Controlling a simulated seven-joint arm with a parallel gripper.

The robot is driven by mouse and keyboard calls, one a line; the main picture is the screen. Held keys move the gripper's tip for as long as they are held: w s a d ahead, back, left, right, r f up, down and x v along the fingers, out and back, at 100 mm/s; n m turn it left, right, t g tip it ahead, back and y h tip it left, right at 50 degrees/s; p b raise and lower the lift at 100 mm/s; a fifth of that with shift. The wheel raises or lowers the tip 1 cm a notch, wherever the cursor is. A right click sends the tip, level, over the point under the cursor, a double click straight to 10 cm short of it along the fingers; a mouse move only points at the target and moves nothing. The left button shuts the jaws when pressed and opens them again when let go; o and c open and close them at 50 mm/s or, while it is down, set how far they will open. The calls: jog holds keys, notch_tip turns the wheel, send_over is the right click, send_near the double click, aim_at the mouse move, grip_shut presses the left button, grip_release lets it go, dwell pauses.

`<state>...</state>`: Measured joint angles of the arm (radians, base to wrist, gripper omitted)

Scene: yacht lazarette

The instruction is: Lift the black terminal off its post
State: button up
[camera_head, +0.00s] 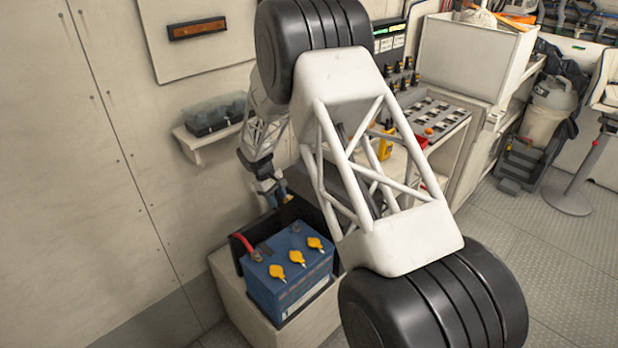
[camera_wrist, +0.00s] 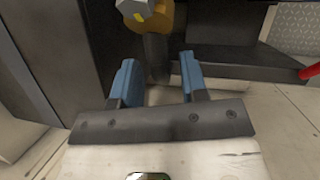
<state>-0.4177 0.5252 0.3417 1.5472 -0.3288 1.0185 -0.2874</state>
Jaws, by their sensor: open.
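A blue battery (camera_head: 290,275) with yellow caps sits in a black tray on a pale box in the head view. A red cable end (camera_head: 246,246) is at its left corner. My gripper (camera_head: 274,192) hangs behind and above the battery. Its two blue fingers are apart in the wrist view (camera_wrist: 158,80). A dark stalk (camera_wrist: 155,58) with a brown-gold round part (camera_wrist: 148,16) shows beyond and between the fingertips; whether it is the black terminal or touches the fingers I cannot tell. I cannot make out the black terminal or its post in the head view.
A small wall shelf (camera_head: 207,138) holding a clear-lidded box (camera_head: 215,112) is left of my gripper. A bench with a switch panel (camera_head: 432,118) stands behind my arm. A red thing (camera_wrist: 310,71) is at the wrist view's right edge.

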jog(key=shift+s+d+f+t+y, duration=0.3)
jog(key=shift+s+d+t+y, duration=0.2)
jog(key=shift+t+y, duration=0.25)
jog(key=shift+s+d+f+t+y, duration=0.25)
jog(key=shift+s+d+t+y, duration=0.2)
jog(key=shift+t+y, duration=0.3)
jog(key=shift+s+a+r, duration=0.1)
jog(key=shift+a+r, duration=0.1)
jog(key=shift+r, duration=0.95)
jog(key=s+d+r+m, duration=0.2)
jog(key=s+d+r, duration=0.4)
jog(key=r, duration=0.4)
jog(key=s+d+r+m, duration=0.2)
jog(key=s+d+r, duration=0.4)
jog(key=r, duration=0.5)
jog(key=shift+s+d+m, duration=0.3)
jog(key=shift+d, duration=0.35)
